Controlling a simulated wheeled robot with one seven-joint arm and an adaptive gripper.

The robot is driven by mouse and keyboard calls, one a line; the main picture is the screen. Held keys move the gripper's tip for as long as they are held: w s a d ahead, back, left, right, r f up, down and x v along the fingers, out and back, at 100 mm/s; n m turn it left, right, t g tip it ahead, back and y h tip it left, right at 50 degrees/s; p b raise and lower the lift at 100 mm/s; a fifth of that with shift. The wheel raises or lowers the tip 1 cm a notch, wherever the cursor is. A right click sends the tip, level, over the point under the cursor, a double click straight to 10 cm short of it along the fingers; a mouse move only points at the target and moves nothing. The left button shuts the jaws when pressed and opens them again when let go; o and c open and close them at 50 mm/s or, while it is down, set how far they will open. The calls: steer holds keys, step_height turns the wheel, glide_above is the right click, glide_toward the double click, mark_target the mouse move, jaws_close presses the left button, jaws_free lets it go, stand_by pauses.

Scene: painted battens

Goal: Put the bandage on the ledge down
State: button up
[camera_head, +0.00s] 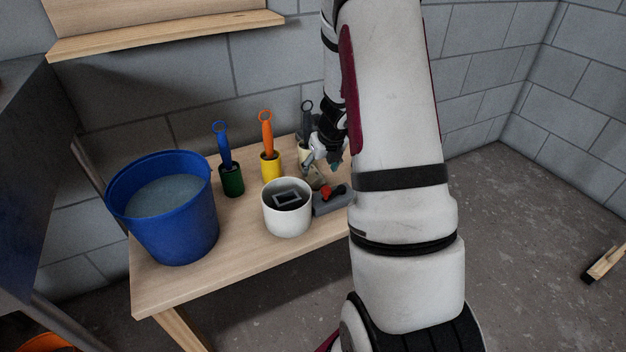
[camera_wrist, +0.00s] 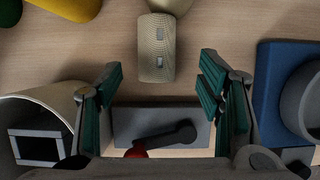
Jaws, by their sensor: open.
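The bandage (camera_wrist: 157,50) is a beige woven roll with two small metal clips. In the wrist view it lies on the wooden table top, ahead of my gripper (camera_wrist: 164,90) and between the lines of its two fingers. In the head view a small part of the bandage (camera_head: 317,181) shows just below my gripper (camera_head: 325,158); the arm covers much of that area. My gripper is open with nothing between its green-padded fingers, apart from the bandage. A wooden ledge (camera_head: 165,36) is fixed to the wall at the upper left; no object shows on its visible part.
A grey block with a red-tipped lever (camera_wrist: 160,125) lies between my fingers' bases in view. A white pot (camera_head: 287,218) stands left of it. A blue bucket (camera_head: 165,205), green cup (camera_head: 231,180) and yellow cup (camera_head: 270,164) stand further left. A blue object (camera_wrist: 272,85) is close right.

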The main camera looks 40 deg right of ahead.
mark_target(316, 174)
steer(key=b+x, duration=0.2)
steer(key=x, duration=0.1)
steer(key=b+x, duration=0.1)
steer(key=x, duration=0.1)
steer(key=shift+a+f, duration=0.15)
steer(key=shift+a, duration=0.1)
steer(key=c, duration=1.1)
steer(key=shift+r, duration=0.25)
